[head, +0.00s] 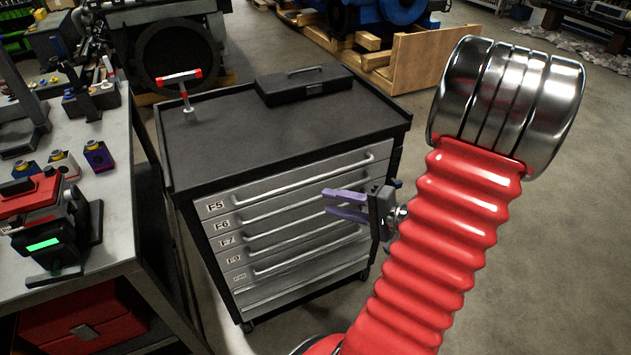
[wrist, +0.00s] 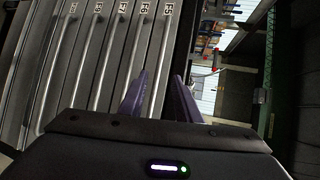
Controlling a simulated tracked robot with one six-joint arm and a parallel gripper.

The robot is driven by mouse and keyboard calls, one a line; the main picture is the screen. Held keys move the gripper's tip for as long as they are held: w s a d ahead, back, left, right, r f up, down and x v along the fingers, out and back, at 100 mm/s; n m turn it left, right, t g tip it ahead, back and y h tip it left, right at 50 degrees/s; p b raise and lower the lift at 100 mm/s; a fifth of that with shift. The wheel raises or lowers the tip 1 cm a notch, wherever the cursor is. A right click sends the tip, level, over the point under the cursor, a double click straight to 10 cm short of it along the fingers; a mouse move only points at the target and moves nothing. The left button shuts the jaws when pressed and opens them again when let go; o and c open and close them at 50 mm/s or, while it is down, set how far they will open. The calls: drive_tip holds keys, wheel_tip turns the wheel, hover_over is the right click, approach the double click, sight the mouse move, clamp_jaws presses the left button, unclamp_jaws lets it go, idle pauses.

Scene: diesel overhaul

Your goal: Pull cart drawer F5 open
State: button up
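The grey tool cart (head: 285,130) has a stack of drawers with long bar handles. Drawer F5 (head: 215,207) is the top one, its label at the left end, and it looks closed. Its bar handle (head: 300,181) runs along the front. My gripper (head: 327,201) is in front of the drawer fronts, right of their middle, with its purple fingers apart and nothing held. In the wrist view, the F5 label (wrist: 168,11) is at the top and its handle (wrist: 160,60) lines up between my open fingers (wrist: 160,75). I cannot tell how far the fingertips are from the bar.
Drawer F6 (head: 222,225) and several more drawers lie below. A black case (head: 304,84) and a red-topped tool (head: 180,80) are on the cart top. A workbench (head: 110,200) stands close on the left. Floor (head: 540,230) is open at the right.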

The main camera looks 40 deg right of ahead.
drive_tip(key=d+h, duration=0.1)
drive_tip(key=s+d+f+m+t+h, duration=0.1)
drive_tip(key=d, duration=0.1)
drive_tip(key=s+d+m, duration=0.1)
drive_tip(key=d, duration=0.1)
drive_tip(key=shift+s+f+h, duration=0.15)
drive_tip(key=shift+s+h, duration=0.05)
drive_tip(key=shift+h, duration=0.2)
drive_tip(key=shift+w, duration=0.1)
drive_tip(key=x, duration=1.3)
drive_tip(key=shift+w+a, duration=0.2)
drive_tip(key=shift+w, duration=0.15)
drive_tip(key=shift+c, duration=0.5)
clamp_jaws()
